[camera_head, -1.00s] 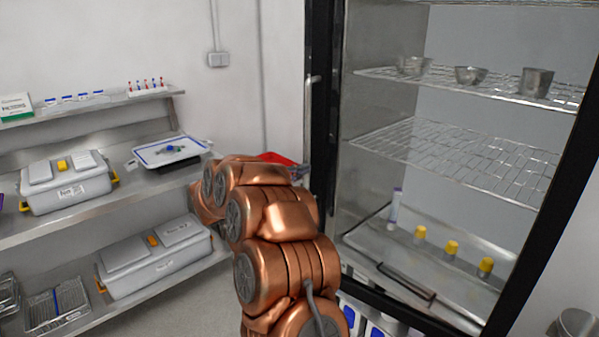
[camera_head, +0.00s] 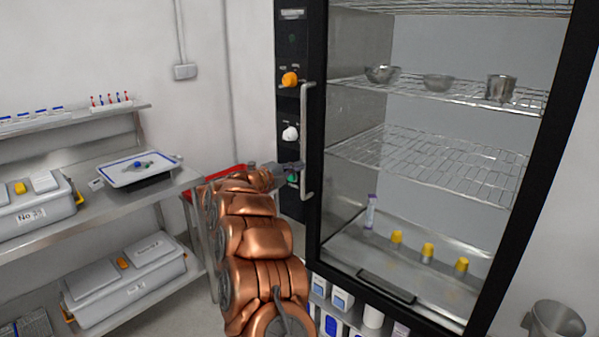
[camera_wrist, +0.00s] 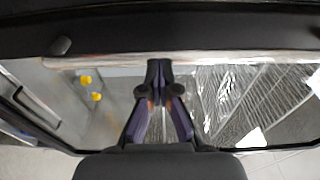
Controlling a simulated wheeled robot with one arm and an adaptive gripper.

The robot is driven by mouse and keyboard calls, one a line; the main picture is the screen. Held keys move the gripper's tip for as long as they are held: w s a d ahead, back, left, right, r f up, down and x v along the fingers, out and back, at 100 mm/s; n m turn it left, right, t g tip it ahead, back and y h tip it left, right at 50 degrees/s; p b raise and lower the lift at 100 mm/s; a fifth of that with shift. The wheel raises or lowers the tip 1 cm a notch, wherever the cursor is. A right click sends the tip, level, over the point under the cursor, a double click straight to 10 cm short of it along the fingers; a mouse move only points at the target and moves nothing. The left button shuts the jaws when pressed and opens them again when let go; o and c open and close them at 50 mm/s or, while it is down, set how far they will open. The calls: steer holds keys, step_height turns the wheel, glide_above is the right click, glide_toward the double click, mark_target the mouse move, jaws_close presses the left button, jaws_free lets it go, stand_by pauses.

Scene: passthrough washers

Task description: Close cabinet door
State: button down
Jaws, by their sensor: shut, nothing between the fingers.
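The cabinet door is a glass pane in a black frame (camera_head: 314,215) on the right of the head view. Its silver bar handle (camera_head: 306,130) runs down the left edge. The door looks shut or nearly shut; I cannot tell whether a small gap remains. My gripper (camera_head: 302,167) is shut and empty, at the lower part of the handle by the frame's left edge. I cannot tell whether it touches. In the wrist view, the closed fingertips (camera_wrist: 159,64) point at a dark band (camera_wrist: 200,38), with glass and wire racks around them.
A control panel with knobs (camera_head: 290,80) stands left of the door. Metal bowls (camera_head: 438,83) and yellow-capped bottles (camera_head: 428,250) sit inside the cabinet. Shelves with grey boxes (camera_head: 125,270) are on the left. A metal bin (camera_head: 555,320) stands at the lower right.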

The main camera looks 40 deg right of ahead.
steer(key=shift+d+r, duration=0.3)
steer(key=shift+r, duration=0.1)
steer(key=shift+s+d+r, duration=0.1)
steer(key=shift+s, duration=0.05)
steer(key=shift+s+f, duration=0.1)
steer(key=shift+f, duration=0.1)
steer(key=s+a+b, duration=0.1)
steer(key=a+b, duration=0.4)
steer(key=a, duration=0.9)
